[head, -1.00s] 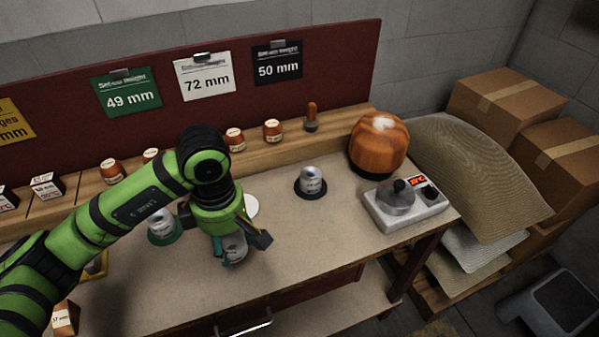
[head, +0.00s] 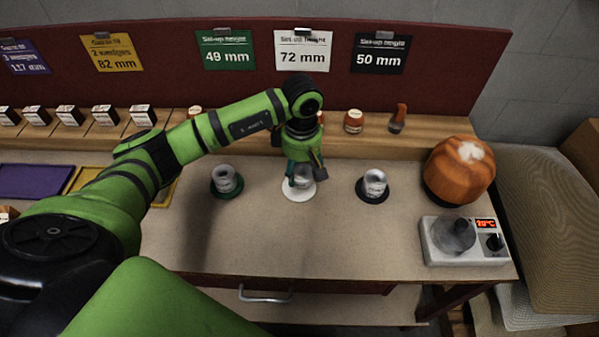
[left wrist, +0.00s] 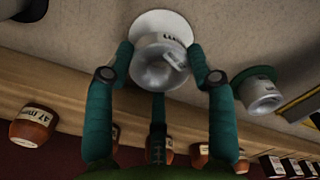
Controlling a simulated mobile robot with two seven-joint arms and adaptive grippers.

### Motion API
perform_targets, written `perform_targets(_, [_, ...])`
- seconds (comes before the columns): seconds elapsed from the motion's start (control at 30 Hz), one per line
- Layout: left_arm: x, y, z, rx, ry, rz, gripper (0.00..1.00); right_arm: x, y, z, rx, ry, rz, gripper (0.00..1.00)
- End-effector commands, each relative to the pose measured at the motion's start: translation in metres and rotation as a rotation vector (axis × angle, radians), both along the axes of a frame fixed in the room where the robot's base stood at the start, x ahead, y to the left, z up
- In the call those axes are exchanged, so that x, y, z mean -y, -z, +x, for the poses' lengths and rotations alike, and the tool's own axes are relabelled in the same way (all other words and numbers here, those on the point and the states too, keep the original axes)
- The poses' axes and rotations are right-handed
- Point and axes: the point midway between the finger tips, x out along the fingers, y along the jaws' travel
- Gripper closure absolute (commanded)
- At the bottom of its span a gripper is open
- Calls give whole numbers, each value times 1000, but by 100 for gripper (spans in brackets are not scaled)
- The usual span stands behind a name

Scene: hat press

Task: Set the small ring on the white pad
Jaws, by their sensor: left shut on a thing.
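The small ring, a silver-grey cup-like piece with a label (left wrist: 158,72), is between the fingers of my left gripper (head: 304,176). The gripper is shut on it and hides part of it in the head view. The white pad (head: 292,194) is a flat round disc on the bench, directly under the ring; it also shows in the left wrist view (left wrist: 160,20). The ring looks upright over the pad. I cannot tell whether it touches the pad. My right gripper is not in view.
Similar rings stand on a green pad (head: 226,194) to the left and a black pad (head: 373,197) to the right. A hot plate (head: 465,248) and an orange dome (head: 460,170) are at the right. The bench front is clear.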

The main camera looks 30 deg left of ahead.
Motion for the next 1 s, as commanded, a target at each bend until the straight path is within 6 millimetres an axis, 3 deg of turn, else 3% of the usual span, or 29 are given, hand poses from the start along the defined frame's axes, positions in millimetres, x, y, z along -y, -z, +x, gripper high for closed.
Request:
perform_targets(0.17, [-11, 8, 6, 0, 0, -1, 83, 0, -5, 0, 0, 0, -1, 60])
perform_targets(0.47, [-11, 45, 6, -1, 1, -1, 83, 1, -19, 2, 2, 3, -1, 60])
perform_targets(0.87, [-11, 52, 7, 2, 2, 0, 83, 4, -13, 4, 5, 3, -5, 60])
perform_targets(0.9, [-11, 52, 7, 1, 1, 0, 37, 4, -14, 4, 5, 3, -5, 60])
perform_targets(0.93, [-11, 51, 7, 1, 1, 0, 25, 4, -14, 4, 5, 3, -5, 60])
perform_targets(1.0, [-11, 51, 6, 1, 1, 0, 21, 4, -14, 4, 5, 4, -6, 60])
